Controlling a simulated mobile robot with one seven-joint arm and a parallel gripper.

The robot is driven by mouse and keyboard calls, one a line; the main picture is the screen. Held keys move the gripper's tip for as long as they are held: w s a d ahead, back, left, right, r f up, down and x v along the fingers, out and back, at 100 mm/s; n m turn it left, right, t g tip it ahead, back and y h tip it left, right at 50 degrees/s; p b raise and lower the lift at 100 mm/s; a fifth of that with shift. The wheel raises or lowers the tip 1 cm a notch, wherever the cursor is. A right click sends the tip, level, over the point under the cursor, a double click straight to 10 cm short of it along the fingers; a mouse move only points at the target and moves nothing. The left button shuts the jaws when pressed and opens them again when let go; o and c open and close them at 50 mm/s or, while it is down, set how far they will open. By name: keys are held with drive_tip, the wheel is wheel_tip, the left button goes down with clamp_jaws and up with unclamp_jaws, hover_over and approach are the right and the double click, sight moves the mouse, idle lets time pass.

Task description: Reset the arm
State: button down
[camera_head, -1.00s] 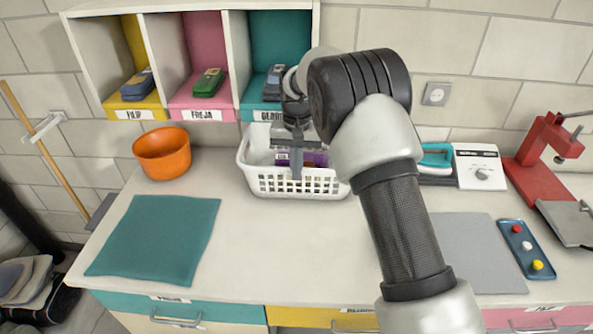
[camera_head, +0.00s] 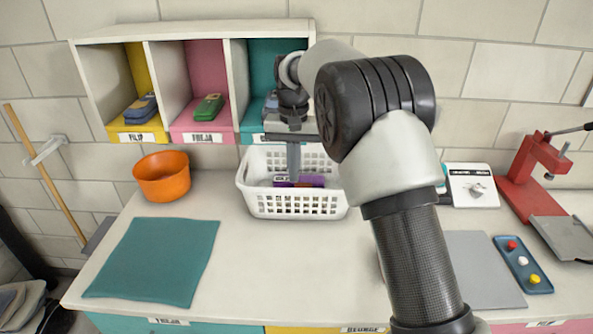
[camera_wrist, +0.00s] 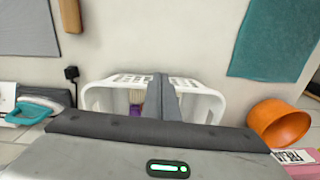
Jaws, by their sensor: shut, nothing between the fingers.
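My gripper (camera_head: 293,177) hangs above the white basket, pointing down, with its fingers together and nothing held. In the wrist view my gripper (camera_wrist: 160,80) shows as closed fingers in front of the basket. My arm reaches in from the lower right of the head view and is bent at a dark joint.
The white basket (camera_head: 290,209) holds a purple item (camera_head: 307,181). Cubbies with yellow, pink and teal linings stand behind, with a shelf edge (camera_head: 190,33) close to my arm. An orange bowl (camera_head: 162,176) and teal mat (camera_head: 153,262) lie left. A red press (camera_head: 535,170) stands right.

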drive_tip(key=s+d+r+t, duration=0.3)
drive_tip(key=s+d+r, duration=1)
drive_tip(key=r, duration=0.2)
drive_tip(key=s+d+f+t, duration=0.1)
drive_tip(key=s+d, duration=0.2)
drive_tip(key=s, duration=0.7)
drive_tip(key=s+d+f+t, duration=0.1)
drive_tip(key=s+d, duration=0.3)
drive_tip(key=s, duration=0.6)
drive_tip(key=shift+d+f+t+p, duration=0.3)
drive_tip(key=shift+f, duration=0.25)
